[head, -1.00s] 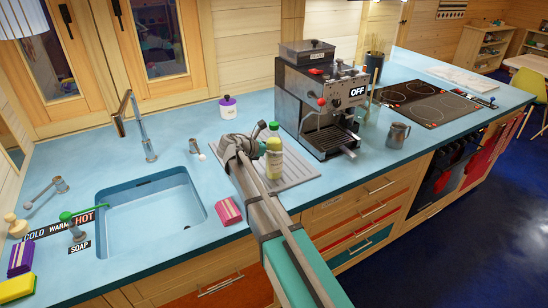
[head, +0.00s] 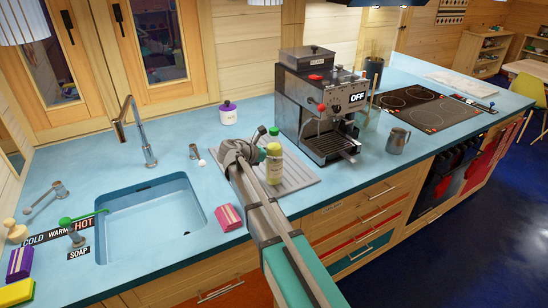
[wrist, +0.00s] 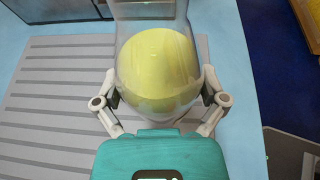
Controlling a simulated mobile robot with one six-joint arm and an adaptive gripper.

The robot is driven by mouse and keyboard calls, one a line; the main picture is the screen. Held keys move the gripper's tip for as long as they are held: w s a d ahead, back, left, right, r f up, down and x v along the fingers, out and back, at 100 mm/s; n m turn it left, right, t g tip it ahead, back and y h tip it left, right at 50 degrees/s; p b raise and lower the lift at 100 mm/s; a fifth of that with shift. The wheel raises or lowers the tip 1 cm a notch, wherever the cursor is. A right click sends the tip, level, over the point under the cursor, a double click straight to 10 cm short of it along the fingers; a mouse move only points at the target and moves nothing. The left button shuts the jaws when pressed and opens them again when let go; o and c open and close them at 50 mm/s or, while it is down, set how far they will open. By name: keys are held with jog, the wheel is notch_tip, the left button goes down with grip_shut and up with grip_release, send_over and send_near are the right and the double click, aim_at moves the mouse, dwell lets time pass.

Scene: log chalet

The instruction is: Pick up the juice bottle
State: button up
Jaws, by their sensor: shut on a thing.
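The juice bottle (wrist: 158,62) fills the top middle of the wrist view, clear-walled with yellow-green juice inside. My gripper (wrist: 160,100) has one finger on each side of it and is shut on it. In the head view the bottle (head: 274,166) is upright with a pale yellow cap, beside the end of my arm at the grey ridged drying mat. I cannot tell whether its base touches the mat. The fingers are mostly hidden in the head view.
A green-capped item (head: 273,132) stands just behind the bottle. The coffee machine (head: 322,100) is close behind to the right, with a metal jug (head: 397,141) farther right.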

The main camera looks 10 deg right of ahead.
aim_at(269, 146)
jog(key=shift+r, duration=0.2)
notch_tip(269, 146, up, 3)
jog(key=p, duration=0.3)
jog(key=s+a+r+p, duration=0.2)
jog(key=s+r+p, duration=0.2)
jog(key=s+p, duration=0.1)
jog(key=s+a+r+p, duration=0.3)
jog(key=s+r+p, duration=0.2)
jog(key=s, duration=0.3)
jog(key=shift+a+r, duration=0.25)
jog(key=shift+r, duration=0.05)
dwell(0.3)
